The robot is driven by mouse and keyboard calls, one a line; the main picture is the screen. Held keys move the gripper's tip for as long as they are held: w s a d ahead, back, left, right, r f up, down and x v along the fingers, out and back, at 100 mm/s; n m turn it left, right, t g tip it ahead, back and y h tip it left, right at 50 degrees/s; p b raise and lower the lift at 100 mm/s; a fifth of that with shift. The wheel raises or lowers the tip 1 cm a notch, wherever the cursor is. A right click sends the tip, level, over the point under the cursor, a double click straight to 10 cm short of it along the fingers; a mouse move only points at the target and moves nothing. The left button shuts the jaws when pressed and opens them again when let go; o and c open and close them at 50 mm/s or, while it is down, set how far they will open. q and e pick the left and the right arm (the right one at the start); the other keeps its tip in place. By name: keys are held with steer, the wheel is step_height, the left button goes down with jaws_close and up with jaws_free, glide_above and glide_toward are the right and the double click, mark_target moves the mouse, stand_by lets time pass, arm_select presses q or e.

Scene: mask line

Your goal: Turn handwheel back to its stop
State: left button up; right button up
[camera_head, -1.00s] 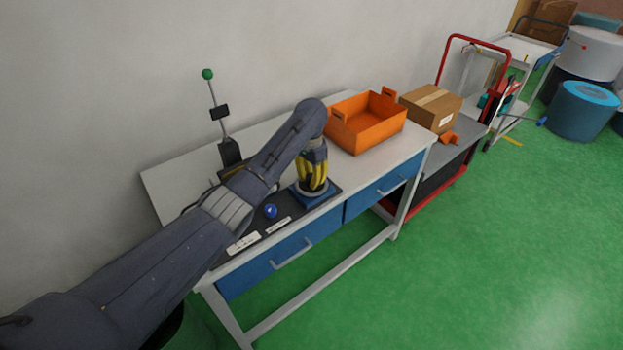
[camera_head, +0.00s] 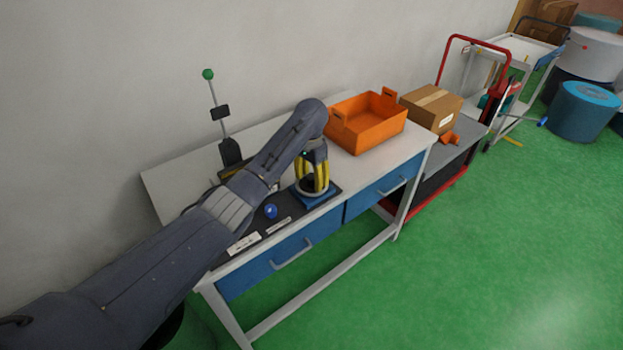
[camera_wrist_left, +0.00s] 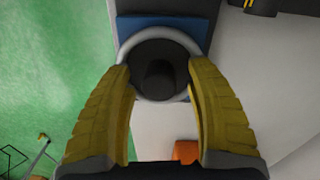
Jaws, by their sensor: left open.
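The handwheel (camera_wrist_left: 160,97) shows in the left wrist view as a dark hub inside a pale round rim, on a blue base (camera_wrist_left: 160,28). In the head view the blue base (camera_head: 318,198) sits on the dark panel on the bench, with the wheel mostly hidden by the fingers. My left gripper (camera_head: 313,187) points down over the wheel. Its yellow fingers are spread, one on each side of the hub in the left wrist view (camera_wrist_left: 160,88). I cannot tell whether they touch the rim. My right gripper is not in view.
A blue knob (camera_head: 270,211) and a lever with a green ball (camera_head: 208,74) stand near my left arm. An orange bin (camera_head: 367,127) is behind and right of the gripper. A cardboard box (camera_head: 432,109) stands farther right. The green floor in front is clear.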

mark_target(311, 176)
arm_select(q)
step_height(311, 176, up, 12)
stand_by(0.7)
steer(key=shift+w+a, duration=0.1)
